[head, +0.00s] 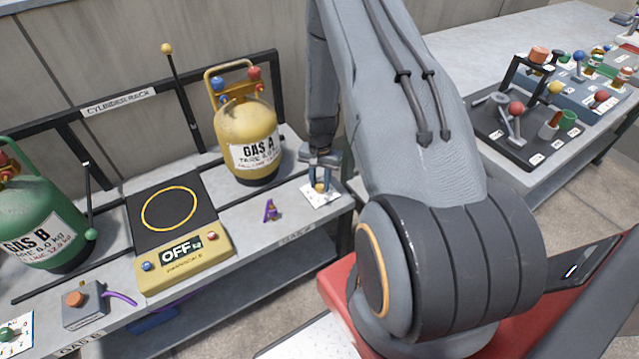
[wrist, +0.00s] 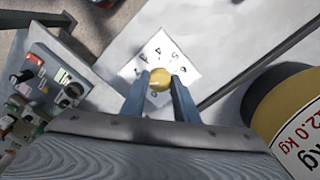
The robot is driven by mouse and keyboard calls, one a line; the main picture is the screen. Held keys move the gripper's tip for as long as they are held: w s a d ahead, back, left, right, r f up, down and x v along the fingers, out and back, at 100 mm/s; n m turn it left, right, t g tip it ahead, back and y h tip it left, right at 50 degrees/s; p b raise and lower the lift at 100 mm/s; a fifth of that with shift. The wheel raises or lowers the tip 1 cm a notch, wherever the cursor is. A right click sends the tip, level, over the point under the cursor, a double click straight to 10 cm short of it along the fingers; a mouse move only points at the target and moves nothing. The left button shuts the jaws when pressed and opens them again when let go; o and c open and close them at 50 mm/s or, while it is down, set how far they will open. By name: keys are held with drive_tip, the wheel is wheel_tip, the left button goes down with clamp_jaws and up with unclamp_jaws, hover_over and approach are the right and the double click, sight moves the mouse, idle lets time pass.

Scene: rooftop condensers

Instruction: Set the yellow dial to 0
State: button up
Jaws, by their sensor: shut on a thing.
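The yellow dial (wrist: 160,80) sits on a white plate (wrist: 165,57) marked with dark digits around it. In the head view the dial (head: 320,187) is small and partly hidden by my gripper, on its plate (head: 321,198) at the right end of the cylinder bench. My gripper (wrist: 160,88) has one finger on each side of the dial and is shut on it. In the head view my gripper (head: 322,180) points down onto it. Which digit the dial points to is too small to tell.
The yellow GAS A cylinder (head: 248,140) stands left of the dial. A purple object (head: 271,211) lies between the dial and the yellow scale (head: 184,262), whose display reads OFF. The green GAS B cylinder (head: 40,225) is farther left. Another table (head: 510,175) with valves stands at right.

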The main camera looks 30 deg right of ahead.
sight(320, 185)
drive_tip(key=n, duration=0.6)
drive_tip(key=shift+n, duration=0.3)
drive_tip(key=n, duration=0.6)
drive_tip(key=shift+n+b, duration=0.3)
drive_tip(key=o, duration=1.1)
drive_tip(key=shift+c, duration=0.2)
drive_tip(key=shift+r+b, duration=0.4)
drive_tip(key=shift+r, duration=3.5)
drive_tip(key=shift+r, duration=0.1)
